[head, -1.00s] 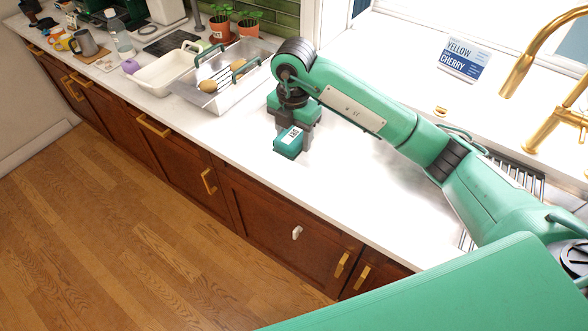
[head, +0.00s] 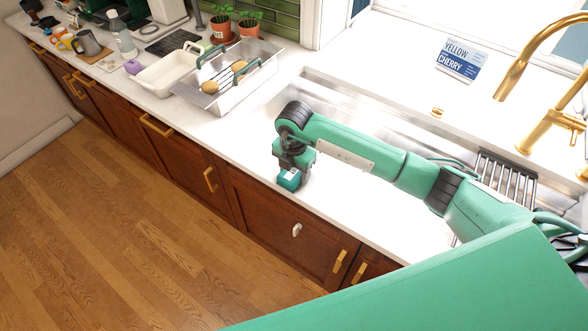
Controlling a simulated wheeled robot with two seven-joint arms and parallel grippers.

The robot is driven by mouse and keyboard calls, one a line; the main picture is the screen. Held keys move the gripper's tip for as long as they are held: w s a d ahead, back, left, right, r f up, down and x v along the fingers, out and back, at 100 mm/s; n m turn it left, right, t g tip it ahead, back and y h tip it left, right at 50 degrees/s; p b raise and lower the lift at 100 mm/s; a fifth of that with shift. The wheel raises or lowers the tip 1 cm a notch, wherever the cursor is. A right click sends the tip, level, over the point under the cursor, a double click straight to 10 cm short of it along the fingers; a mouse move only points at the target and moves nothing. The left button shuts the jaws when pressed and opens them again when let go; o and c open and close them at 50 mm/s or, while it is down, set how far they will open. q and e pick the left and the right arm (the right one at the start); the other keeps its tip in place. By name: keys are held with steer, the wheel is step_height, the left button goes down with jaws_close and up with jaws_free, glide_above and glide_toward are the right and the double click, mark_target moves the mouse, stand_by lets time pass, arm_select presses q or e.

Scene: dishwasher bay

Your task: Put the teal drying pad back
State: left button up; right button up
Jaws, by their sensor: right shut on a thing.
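My right gripper (head: 291,171) points down and is shut on a small teal block with a white label (head: 288,180), which looks like the teal drying pad. The block is by the front edge of the white counter, left of my forearm. The gripper hides its upper part. I cannot tell whether the block touches the counter. My left gripper is not in view.
A steel sink (head: 318,84) lies behind my right arm, with a dark slatted rack (head: 507,178) and a brass tap (head: 553,125) at right. A clear tray with utensils (head: 212,101) and a white tub (head: 160,80) stand left. The counter left of the gripper is clear.

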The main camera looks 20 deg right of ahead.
mark_target(294, 170)
steer(key=shift+f, duration=0.2)
steer(key=o, duration=1)
steer(key=shift+c, duration=0.2)
steer(key=shift+r, duration=0.1)
steer(key=shift+r, duration=0.5)
step_height(294, 170, up, 11)
steer(key=b, duration=0.4)
steer(key=shift+r, duration=0.15)
